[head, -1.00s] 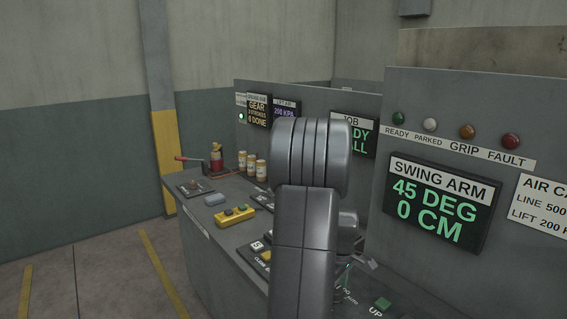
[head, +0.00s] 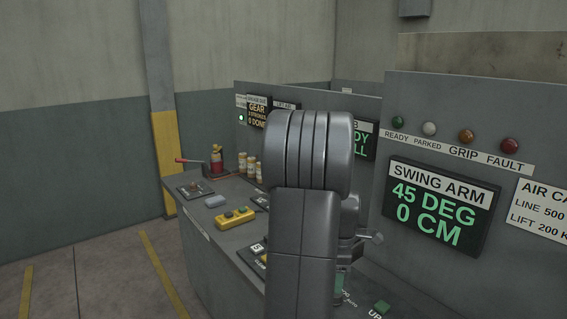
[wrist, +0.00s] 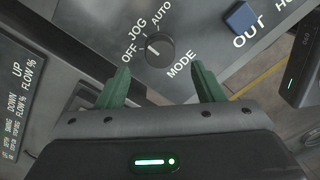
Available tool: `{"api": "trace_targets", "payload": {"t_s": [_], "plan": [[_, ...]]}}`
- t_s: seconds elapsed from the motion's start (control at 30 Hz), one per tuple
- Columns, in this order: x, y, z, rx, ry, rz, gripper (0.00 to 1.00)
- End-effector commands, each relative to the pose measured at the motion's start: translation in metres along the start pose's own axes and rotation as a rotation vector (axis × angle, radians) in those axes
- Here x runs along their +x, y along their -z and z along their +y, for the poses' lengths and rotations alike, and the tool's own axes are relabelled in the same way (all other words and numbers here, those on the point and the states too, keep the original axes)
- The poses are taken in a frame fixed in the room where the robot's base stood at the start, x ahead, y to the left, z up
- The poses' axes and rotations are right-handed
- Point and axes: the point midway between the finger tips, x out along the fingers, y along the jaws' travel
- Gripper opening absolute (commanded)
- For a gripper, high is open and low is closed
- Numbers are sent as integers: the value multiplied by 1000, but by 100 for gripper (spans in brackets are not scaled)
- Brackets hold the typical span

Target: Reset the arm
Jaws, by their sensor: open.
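My gripper (wrist: 158,88) shows in the wrist view with its two green fingers spread apart and nothing between them. Beyond the fingertips is a dark round mode knob (wrist: 159,46) on the console panel, marked OFF, JOG, AUTO and MODE. I see no contact between fingers and knob. In the head view my arm covers the middle of the console, and the fingers are mostly hidden behind it. The swing arm display (head: 437,204) reads 45 DEG and 0 CM.
A blue button (wrist: 241,17) marked OUT is near the knob. A yellow pendant (head: 235,217), several jars (head: 249,166) and a red-handled pump (head: 216,163) stand on the console's left. Floor to the left is clear.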

Motion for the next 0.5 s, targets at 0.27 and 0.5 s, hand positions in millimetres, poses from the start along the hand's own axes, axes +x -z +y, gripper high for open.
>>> {"api": "trace_targets", "payload": {"t_s": [0.27, 0.5], "plan": [[-46, 0, 0, 1, -2, 0, 62], [-62, 0, 0, 2, 0, 0, 62]]}}
